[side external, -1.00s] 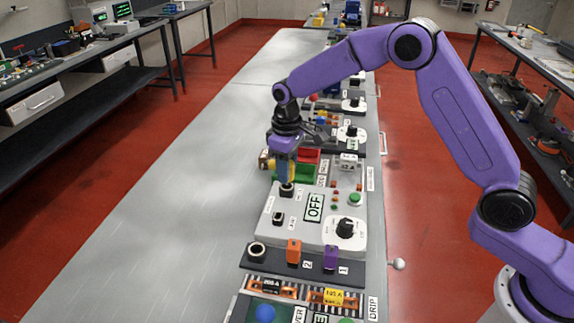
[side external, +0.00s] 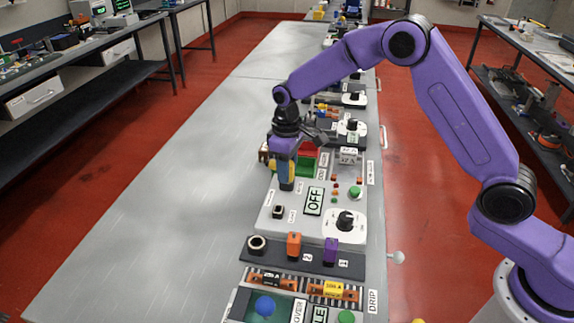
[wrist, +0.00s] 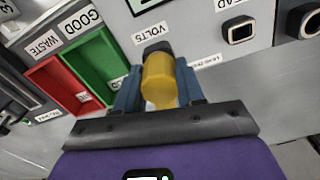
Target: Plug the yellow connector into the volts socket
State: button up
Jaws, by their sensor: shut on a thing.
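The yellow connector (wrist: 159,82) is held between the blue fingers of my gripper (wrist: 160,92) in the wrist view. Its far end meets the dark volts socket (wrist: 156,48), beside the VOLTS label. Whether it is touching or seated inside cannot be told, as the connector covers the joint.
The LOAD socket (wrist: 240,31) is empty, to the right of the volts socket in the wrist view. A red bin (wrist: 62,84) and a green bin (wrist: 97,68) lie to the left. A dial (side external: 345,221) stands on the panel. The bench (side external: 170,190) is clear to the left.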

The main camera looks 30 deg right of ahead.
jog(key=shift+f, duration=0.2)
jog(key=o, duration=1.2)
jog(key=shift+o, duration=0.2)
jog(key=shift+r, duration=0.1)
notch_tip(320, 180, up, 17)
jog(key=shift+r, duration=0.15)
jog(key=shift+s, duration=0.1)
jog(key=s+d+f+n, duration=0.1)
jog(key=s+n, duration=0.2)
jog(key=s, duration=1.6)
jog(key=s+d+f+n, duration=0.1)
jog(key=s+d+f, duration=0.2)
jog(key=s, duration=0.6)
jog(key=s+d+f+n, duration=0.2)
jog(key=s+d, duration=0.5)
jog(key=s, duration=0.3)
jog(key=shift+d+f, duration=0.35)
jog(key=shift+f, duration=0.05)
